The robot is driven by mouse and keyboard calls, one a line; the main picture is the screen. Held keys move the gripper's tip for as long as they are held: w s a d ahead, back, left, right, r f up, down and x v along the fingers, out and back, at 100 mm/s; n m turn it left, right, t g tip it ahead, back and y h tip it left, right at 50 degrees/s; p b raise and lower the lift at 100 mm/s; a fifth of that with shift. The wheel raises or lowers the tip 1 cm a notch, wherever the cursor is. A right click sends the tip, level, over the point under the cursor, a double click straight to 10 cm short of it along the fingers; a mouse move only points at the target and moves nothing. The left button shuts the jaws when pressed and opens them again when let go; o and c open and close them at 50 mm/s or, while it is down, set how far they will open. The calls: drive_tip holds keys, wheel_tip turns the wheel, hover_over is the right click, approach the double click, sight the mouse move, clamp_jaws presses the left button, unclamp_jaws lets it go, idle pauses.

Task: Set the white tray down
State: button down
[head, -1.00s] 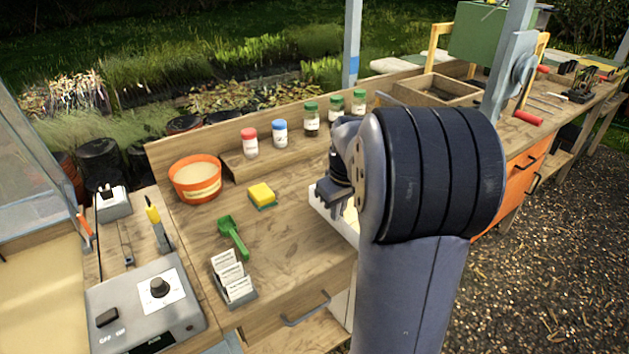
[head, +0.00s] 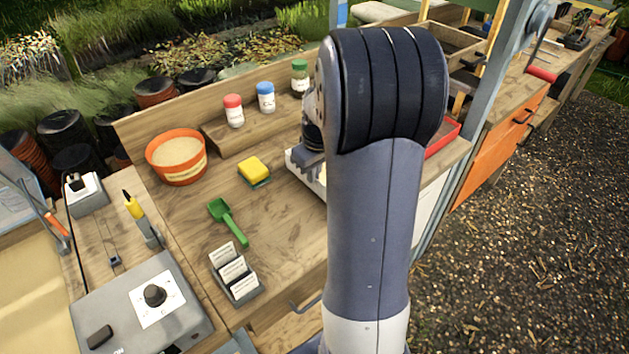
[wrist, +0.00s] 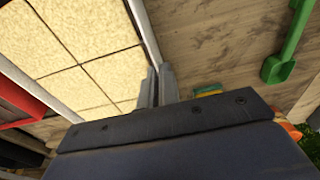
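The white tray (head: 308,183) shows in the head view as a pale strip left of my arm, over the bench; most of it is hidden behind the arm. In the wrist view the tray's near wall (wrist: 143,28) runs down between my fingers, and it holds several cream, rough-topped square blocks (wrist: 85,65). My gripper (wrist: 156,86) is shut on this wall; in the head view my gripper (head: 308,160) is partly covered by my arm. I cannot tell whether the tray's underside touches the bench.
Left of the tray on the bench (head: 290,225) are a yellow sponge (head: 254,169), a green scoop (head: 228,220), a label holder (head: 233,275) and an orange pot (head: 177,157). Lidded jars (head: 266,97) stand on a ledge behind. A red tray (head: 443,136) lies to the right.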

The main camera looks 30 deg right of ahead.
sight(314, 185)
drive_tip(key=shift+f, duration=1.95)
drive_tip(key=shift+f, duration=0.1)
drive_tip(key=c, duration=1.7)
unclamp_jaws()
drive_tip(key=r, duration=0.4)
drive_tip(key=s+r, duration=0.1)
drive_tip(key=r, duration=0.3)
drive_tip(key=s+r, duration=0.1)
drive_tip(key=r, duration=0.3)
